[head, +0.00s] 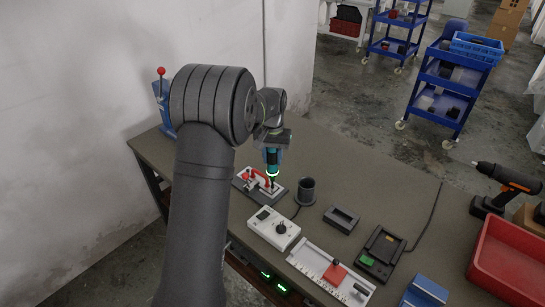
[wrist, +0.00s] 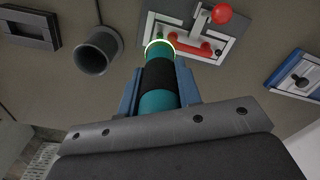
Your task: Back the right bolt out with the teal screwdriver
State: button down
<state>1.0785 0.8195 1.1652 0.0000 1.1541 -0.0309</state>
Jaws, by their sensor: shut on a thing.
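My gripper (head: 273,147) is shut on the teal screwdriver (head: 272,158), which points down over the plate fixture.
A dark cup (head: 306,190) stands just right of the fixture. A white box with a knob (head: 262,226), a dark tray (head: 341,218), a charger (head: 381,250) and a red bin (head: 512,262) lie further along the bench. A blue press (head: 164,105) stands at the back left.

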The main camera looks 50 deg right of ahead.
jog(key=shift+a, duration=0.15)
dwell(0.4)
jog(key=shift+r, duration=3.6)
